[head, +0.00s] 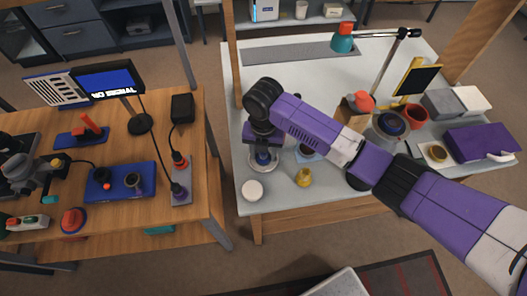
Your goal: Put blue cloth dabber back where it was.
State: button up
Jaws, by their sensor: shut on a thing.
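My gripper (263,150) points down over the left part of the pale workbench (235,130). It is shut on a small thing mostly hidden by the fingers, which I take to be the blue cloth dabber. Just below the fingers is a round pale dish (264,165) with blue and dark parts showing in it. I cannot tell whether the held thing touches the dish.
A white round lid (252,190) and a small yellow brass piece (304,177) stand near the bench's front edge. A red cup (416,116), grey box (441,104) and purple case (482,143) crowd the right. A lamp (389,62) rises behind. A wooden table (207,120) stands left, across a gap.

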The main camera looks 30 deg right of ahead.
jog(key=shift+f, duration=0.15)
jog(key=o, duration=1.3)
notch_tip(320, 180, up, 12)
jog(key=shift+r+b, duration=0.2)
jog(key=shift+b, duration=0.6)
